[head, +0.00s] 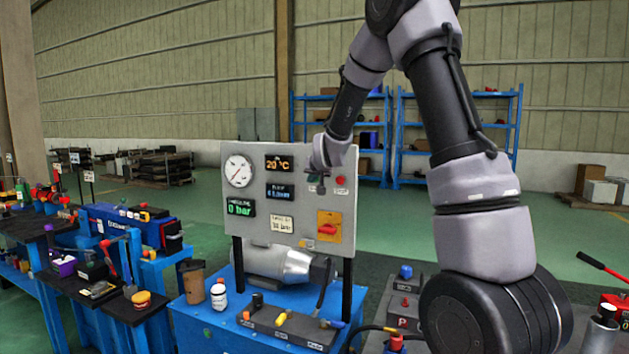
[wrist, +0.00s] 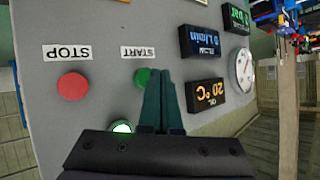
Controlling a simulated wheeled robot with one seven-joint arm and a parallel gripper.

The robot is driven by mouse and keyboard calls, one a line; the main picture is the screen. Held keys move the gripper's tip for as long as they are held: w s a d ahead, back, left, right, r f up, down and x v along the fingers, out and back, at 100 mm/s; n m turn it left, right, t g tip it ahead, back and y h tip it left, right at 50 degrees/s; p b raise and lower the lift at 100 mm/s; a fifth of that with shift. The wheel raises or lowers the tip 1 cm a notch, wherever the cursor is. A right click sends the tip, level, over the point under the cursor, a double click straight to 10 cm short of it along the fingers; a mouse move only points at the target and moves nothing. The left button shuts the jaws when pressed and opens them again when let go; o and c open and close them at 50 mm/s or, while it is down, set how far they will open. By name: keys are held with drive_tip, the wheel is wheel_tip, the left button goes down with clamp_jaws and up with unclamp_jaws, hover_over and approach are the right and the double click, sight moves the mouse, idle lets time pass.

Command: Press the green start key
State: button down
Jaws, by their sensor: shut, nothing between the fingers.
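The green start key (wrist: 141,77) is on the grey control panel (wrist: 110,25), beside its START label (wrist: 138,53); the wrist view shows the lettering upside down. My gripper (wrist: 160,74) is shut and empty, its dark green fingers pointing at the panel. The fingertips overlap the key's right side in the wrist view. I cannot tell whether they touch it. In the head view my gripper (head: 315,186) is at the panel's right part and hides the key.
A red STOP button (wrist: 73,86) is beside the start key. A green lamp (wrist: 121,127) glows near my fingers. The panel also has a gauge (head: 239,170), displays and a red switch on a yellow plate (head: 328,226). A blue bench (head: 215,330) stands below.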

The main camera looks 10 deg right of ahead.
drive_tip(key=s+a, duration=0.1)
drive_tip(key=s, duration=0.1)
drive_tip(key=s+a, duration=0.2)
idle(0.6)
idle(0.4)
drive_tip(key=s+d+r+g+y, duration=0.1)
drive_tip(key=s+d+r, duration=0.1)
drive_tip(key=s+r, duration=0.5)
drive_tip(key=s+d+r+g+y, duration=0.1)
drive_tip(key=s+d+r+g, duration=0.15)
drive_tip(key=s, duration=0.85)
drive_tip(key=s+d+m+g, duration=0.1)
drive_tip(key=s+d+g, duration=0.1)
drive_tip(key=s, duration=1.8)
drive_tip(key=shift+f+m, duration=0.2)
drive_tip(key=shift+m, duration=0.2)
